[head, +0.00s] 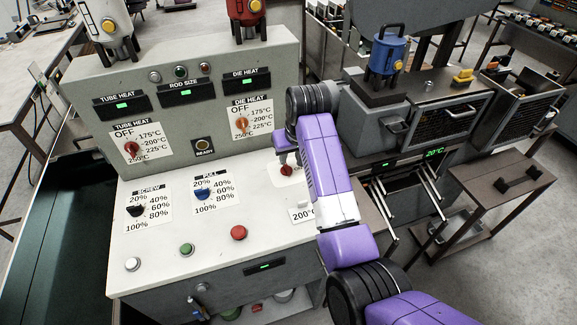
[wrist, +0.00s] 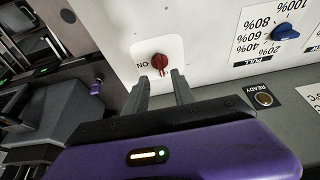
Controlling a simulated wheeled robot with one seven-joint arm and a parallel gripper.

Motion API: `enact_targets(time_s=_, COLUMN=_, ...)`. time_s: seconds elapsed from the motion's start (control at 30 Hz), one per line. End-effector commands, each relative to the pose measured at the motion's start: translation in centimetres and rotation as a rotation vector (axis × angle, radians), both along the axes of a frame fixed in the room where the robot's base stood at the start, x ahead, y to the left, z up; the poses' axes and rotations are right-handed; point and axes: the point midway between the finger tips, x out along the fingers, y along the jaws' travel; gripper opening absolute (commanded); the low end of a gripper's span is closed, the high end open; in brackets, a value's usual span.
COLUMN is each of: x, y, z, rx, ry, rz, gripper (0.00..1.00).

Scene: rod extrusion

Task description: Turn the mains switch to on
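The mains switch is a red rotary knob (head: 287,170) on a white label at the right of the sloping white panel. In the wrist view the knob (wrist: 160,61) shows just beyond my fingertips, with the word ON, upside down, to its left. The knob does not appear to point at ON, but its exact angle is hard to tell. My gripper (wrist: 161,76) is open and empty, its two fingers apart on either side of the knob's line. In the head view my gripper (head: 289,158) is over the switch and partly hides its label.
A blue pull knob (head: 203,194), a black screw knob (head: 136,210) and a red button (head: 238,232) sit left on the panel. The upright panel behind holds heat knobs (head: 131,148) and displays. A machine with a blue unit (head: 386,55) stands at right.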

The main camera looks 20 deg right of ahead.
Motion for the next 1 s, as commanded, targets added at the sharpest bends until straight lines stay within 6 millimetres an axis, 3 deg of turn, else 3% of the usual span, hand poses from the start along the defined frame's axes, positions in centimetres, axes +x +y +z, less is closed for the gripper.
enact_targets(time_s=0.5, x=2.5, y=0.0, z=-6.0, rx=-0.001, ry=0.001, rz=0.001, gripper=0.31)
enact_targets(time_s=0.97, x=2.9, y=0.0, z=-6.9, rx=-0.001, ry=-0.002, rz=0.001, gripper=0.31)
enact_targets(time_s=1.0, x=2.9, y=0.0, z=-6.9, rx=-0.001, ry=-0.002, rz=0.001, gripper=0.23)
